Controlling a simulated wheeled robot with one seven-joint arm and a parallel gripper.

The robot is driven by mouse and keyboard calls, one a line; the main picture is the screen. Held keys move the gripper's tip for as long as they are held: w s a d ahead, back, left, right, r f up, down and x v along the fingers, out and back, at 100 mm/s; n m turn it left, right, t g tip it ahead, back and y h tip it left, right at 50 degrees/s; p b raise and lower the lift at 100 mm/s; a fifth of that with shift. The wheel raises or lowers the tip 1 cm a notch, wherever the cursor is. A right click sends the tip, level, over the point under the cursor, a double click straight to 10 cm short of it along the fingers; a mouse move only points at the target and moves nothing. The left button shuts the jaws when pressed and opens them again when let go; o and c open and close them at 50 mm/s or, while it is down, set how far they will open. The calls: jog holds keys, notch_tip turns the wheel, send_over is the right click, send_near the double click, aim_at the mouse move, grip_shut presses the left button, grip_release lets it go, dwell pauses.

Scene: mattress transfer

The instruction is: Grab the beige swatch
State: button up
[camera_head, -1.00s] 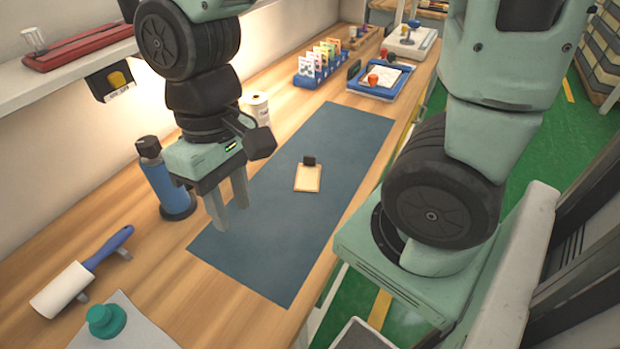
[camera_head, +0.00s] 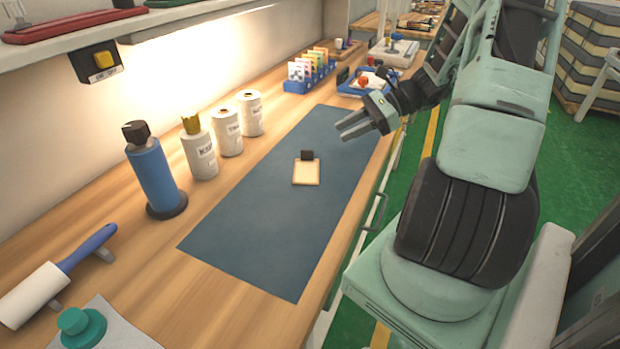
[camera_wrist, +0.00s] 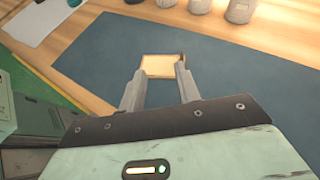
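The beige swatch (camera_head: 306,174) lies flat on the dark blue-grey mat (camera_head: 250,220), with a small black block (camera_head: 307,155) at its far edge. My gripper (camera_head: 341,131) is raised at the mat's right edge, to the right of the swatch and apart from it, with its fingers pointing left. In the wrist view the swatch (camera_wrist: 159,66) shows beyond and between the tips of my open gripper (camera_wrist: 158,70). Nothing is held.
A blue bottle (camera_head: 154,176) and several white canisters (camera_head: 228,134) stand left of the mat. A lint roller (camera_head: 50,280) and a teal knob (camera_head: 78,325) are at the front left. A blue card rack (camera_head: 308,76) and blue tray (camera_head: 362,84) are behind. The mat around the swatch is clear.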

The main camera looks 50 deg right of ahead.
aim_at(312, 150)
jog(key=s+d+m, duration=0.1)
jog(key=s+d+f+m+t, duration=0.1)
jog(key=d, duration=0.1)
jog(key=s+d+m+t+h, duration=0.1)
jog(key=d, duration=0.1)
jog(key=shift+f, duration=0.3)
jog(key=p+x, duration=0.1)
jog(key=x, duration=1.6)
jog(key=shift+w+d, duration=0.1)
jog(key=shift+w, duration=0.15)
grip_shut()
